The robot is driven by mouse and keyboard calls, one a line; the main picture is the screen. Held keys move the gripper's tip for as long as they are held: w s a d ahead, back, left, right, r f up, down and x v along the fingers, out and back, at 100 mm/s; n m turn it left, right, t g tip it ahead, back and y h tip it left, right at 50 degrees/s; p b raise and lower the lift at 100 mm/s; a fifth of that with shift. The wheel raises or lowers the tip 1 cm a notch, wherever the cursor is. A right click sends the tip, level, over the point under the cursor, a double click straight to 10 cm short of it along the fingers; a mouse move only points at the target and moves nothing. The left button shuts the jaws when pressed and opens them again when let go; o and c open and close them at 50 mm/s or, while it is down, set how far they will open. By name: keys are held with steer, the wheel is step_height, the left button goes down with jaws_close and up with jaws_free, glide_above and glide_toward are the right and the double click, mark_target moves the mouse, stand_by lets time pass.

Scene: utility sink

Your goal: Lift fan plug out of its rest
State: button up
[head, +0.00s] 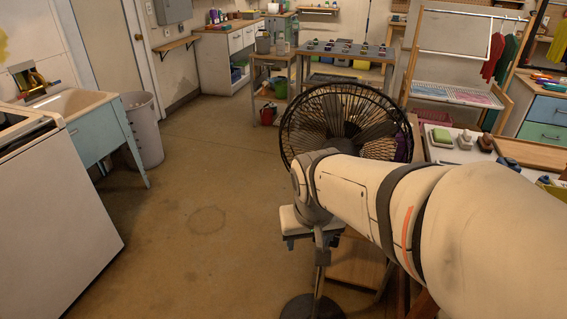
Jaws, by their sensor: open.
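A black standing fan (345,122) with a round wire cage stands in the middle of the room, right of centre in the head view. Its lower pole (319,285) and round dark base (311,308) show below my arm. My arm reaches in from the lower right and hides the middle of the fan. My gripper (308,243) is at the arm's end, pointing down in front of the fan's pole. It is open, and I see nothing between its small dark fingers. I cannot make out the fan plug or its rest.
A white appliance (62,215) stands at the left front. Behind it are a utility sink (78,103) and a grey bin (143,130). A worktable (470,153) with small items stands at the right. The floor (205,190) left of the fan is clear.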

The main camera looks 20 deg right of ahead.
steer(key=w+d+f+m+h+p, duration=0.25)
steer(key=w+d+m+p, duration=0.2)
steer(key=w+d, duration=0.7)
steer(key=w+f+m+t, duration=0.1)
steer(key=w+f, duration=0.3)
steer(key=f, duration=0.4)
steer(key=shift+d+b, duration=0.2)
steer(key=shift+b, duration=0.25)
steer(key=shift+w+y, duration=0.1)
steer(key=shift+y, duration=0.15)
steer(key=shift+c, duration=0.6)
steer(key=c, duration=1)
steer(key=shift+o, duration=0.2)
